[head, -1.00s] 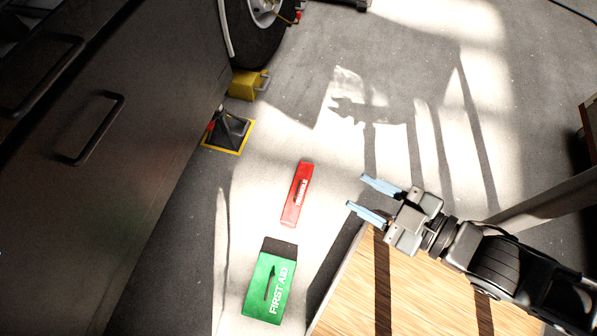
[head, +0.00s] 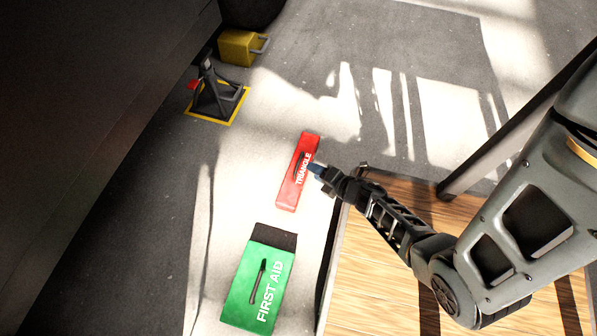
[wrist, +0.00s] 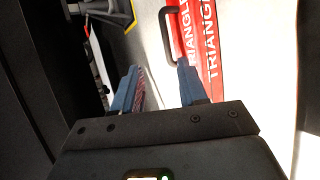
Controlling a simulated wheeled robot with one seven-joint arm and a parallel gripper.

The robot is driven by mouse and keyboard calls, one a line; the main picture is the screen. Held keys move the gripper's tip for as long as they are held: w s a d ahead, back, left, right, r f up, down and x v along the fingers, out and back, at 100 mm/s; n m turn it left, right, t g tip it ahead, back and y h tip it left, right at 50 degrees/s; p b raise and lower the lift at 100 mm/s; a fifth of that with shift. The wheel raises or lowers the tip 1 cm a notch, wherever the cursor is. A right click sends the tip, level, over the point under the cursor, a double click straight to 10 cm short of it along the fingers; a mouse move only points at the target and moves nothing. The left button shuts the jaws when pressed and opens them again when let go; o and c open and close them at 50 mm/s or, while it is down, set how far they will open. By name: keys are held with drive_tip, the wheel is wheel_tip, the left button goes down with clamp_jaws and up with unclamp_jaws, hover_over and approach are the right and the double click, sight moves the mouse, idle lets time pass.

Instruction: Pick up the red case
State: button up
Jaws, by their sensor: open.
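The red case (head: 298,172), marked TRIANGLE, lies on the sunlit grey floor in the head view, with a dark handle on it. In the wrist view the red case (wrist: 208,50) stands beyond my fingers, to the right of centre, with its dark handle (wrist: 167,38) at its left side. My gripper (wrist: 158,85) is open and empty, its two blue fingers pointing toward the handle. In the head view my gripper (head: 317,170) is at the case's right edge, seen from the side; whether it touches the case I cannot tell.
A green first aid case (head: 258,285) lies just in front of the red case. A wooden-topped table (head: 390,285) is at right, under my arm. A black jack stand (head: 212,98) and a yellow block (head: 238,47) stand beyond, beside a dark cabinet (head: 90,120) at left.

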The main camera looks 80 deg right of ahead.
sight(303, 170)
drive_tip(key=shift+s+d+f+b+x, duration=0.15)
drive_tip(key=shift+b+x, duration=0.45)
drive_tip(key=shift+x, duration=0.9)
drive_tip(key=shift+s+f+b+x, duration=0.15)
drive_tip(key=shift+b+x, duration=0.45)
drive_tip(key=shift+x, duration=0.85)
drive_tip(key=shift+s+d+f+b+x, duration=0.1)
drive_tip(key=shift+b+x, duration=0.5)
drive_tip(key=shift+x, duration=0.9)
drive_tip(key=shift+c, duration=0.2)
drive_tip(key=shift+s, duration=0.1)
clamp_jaws()
